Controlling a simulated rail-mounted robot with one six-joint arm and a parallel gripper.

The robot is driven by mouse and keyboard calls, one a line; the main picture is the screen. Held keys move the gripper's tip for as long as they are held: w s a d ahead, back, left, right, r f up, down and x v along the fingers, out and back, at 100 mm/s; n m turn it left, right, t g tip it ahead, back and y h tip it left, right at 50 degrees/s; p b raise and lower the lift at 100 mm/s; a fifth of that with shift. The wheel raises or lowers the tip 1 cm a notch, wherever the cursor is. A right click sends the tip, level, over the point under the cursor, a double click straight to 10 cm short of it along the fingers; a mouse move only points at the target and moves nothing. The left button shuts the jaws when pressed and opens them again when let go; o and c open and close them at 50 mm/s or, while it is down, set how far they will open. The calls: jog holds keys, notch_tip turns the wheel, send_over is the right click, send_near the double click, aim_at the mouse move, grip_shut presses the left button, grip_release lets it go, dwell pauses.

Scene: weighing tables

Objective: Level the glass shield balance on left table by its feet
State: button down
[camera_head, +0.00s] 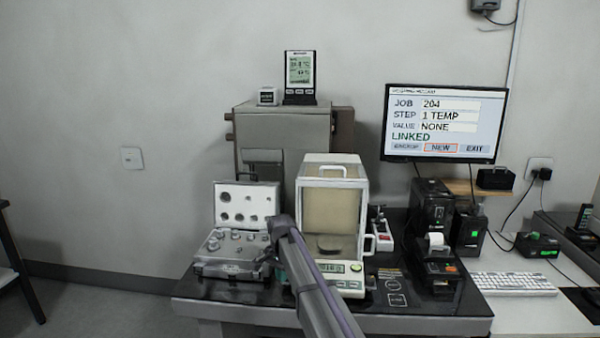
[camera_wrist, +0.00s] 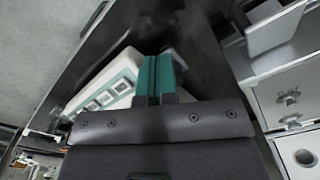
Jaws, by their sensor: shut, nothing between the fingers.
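The glass shield balance (camera_head: 352,187) stands on the dark table (camera_head: 440,318), a white-framed case with tan-looking panes, a top handle and a pan inside. Its white front panel (camera_head: 352,293) has a lit green display, partly covered by my arm. My gripper (camera_head: 279,272) is low at the balance's left front side, between it and the weight case. I cannot make out the balance's feet or a level bubble.
An open weight case (camera_head: 236,262) stands close at left; a grey cased object with latches (camera_wrist: 285,92) fills the right of the wrist view. A red-switched strip (camera_head: 380,236), a printer (camera_head: 438,262) and a monitor (camera_head: 445,124) stand right of the balance.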

jog(key=shift+a+f, duration=0.2)
jog(key=shift+a, duration=0.05)
jog(key=shift+r, duration=0.15)
jog(key=shift+w+a+r+p, duration=0.1)
jog(key=shift+r+p, duration=0.25)
jog(key=shift+p, duration=0.4)
notch_tip(320, 180, up, 4)
jog(key=p, duration=0.5)
jog(key=shift+w+a+r, duration=0.15)
jog(key=shift+r, duration=0.1)
